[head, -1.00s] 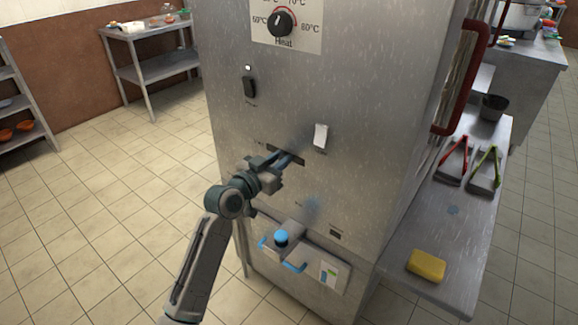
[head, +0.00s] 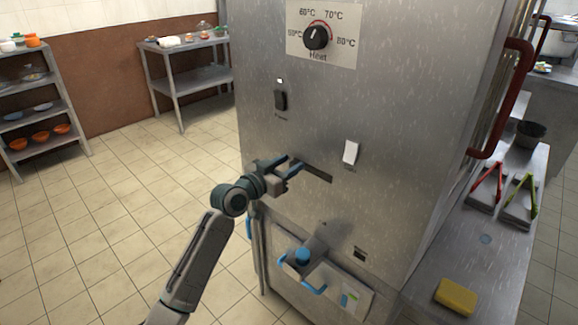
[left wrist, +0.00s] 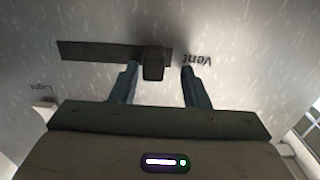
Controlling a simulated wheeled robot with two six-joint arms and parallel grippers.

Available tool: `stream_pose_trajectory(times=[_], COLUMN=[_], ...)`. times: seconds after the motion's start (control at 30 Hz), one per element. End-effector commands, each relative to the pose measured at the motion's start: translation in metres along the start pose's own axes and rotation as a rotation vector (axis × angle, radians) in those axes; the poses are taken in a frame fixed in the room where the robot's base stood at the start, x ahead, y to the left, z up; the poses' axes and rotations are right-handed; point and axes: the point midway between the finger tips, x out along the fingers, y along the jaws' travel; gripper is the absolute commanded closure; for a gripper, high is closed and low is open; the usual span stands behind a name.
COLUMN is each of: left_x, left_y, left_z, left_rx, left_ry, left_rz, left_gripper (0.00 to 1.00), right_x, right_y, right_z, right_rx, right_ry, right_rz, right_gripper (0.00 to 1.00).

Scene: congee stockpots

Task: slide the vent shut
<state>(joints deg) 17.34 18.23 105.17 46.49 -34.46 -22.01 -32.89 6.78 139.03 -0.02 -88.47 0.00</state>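The vent is a dark horizontal slot (head: 318,174) in the steel cabinet front, with a small dark slider knob (left wrist: 153,63) in it. In the left wrist view the knob is at the right end of the slot, beside the upside-down "Vent" label (left wrist: 199,60). My left gripper (head: 294,168) is at the left end of the slot in the head view. Its fingers (left wrist: 160,74) are apart, one on each side of the knob; the knob is nearer the left finger in the wrist view. The knob is hidden in the head view. My right gripper is out of view.
The cabinet front carries a heat dial (head: 316,37), a black power switch (head: 280,99) and a white light switch (head: 350,152). A blue-topped part (head: 303,257) juts out below. A side shelf holds tongs (head: 487,188) and a yellow sponge (head: 455,297). Floor at left is clear.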

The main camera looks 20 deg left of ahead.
Motion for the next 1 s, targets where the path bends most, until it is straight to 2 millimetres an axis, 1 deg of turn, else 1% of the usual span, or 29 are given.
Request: stream_pose_trajectory(times=[0.17, 0.27, 0.37, 0.6, 0.7, 0.8, 1.0], left_x=[0.0, -0.004, -0.016, -0.063, -0.08, -0.093, -0.106], left_y=[0.001, 0.001, 0.0, -0.001, -0.001, -0.002, -0.002], left_z=[0.0, 0.0, 0.002, 0.002, 0.002, 0.002, 0.001], left_rx=[-0.001, 0.0, 0.002, 0.004, 0.004, 0.002, 0.001], left_ry=[0.0, 0.0, -0.002, -0.003, -0.004, -0.004, -0.001], left_rz=[0.001, 0.001, 0.0, 0.001, 0.0, -0.001, -0.001], left_gripper=[0.58, 0.58, 0.58, 0.58, 0.58, 0.58, 0.58], right_x=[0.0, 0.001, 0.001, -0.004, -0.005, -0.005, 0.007], right_y=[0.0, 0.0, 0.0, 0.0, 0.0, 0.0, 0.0], right_z=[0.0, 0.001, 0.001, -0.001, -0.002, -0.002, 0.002], right_rx=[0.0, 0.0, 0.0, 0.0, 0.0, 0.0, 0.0], right_ry=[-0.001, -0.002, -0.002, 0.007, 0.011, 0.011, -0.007], right_rz=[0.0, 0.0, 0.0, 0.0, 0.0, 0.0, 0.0], right_gripper=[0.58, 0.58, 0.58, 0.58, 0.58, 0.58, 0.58])
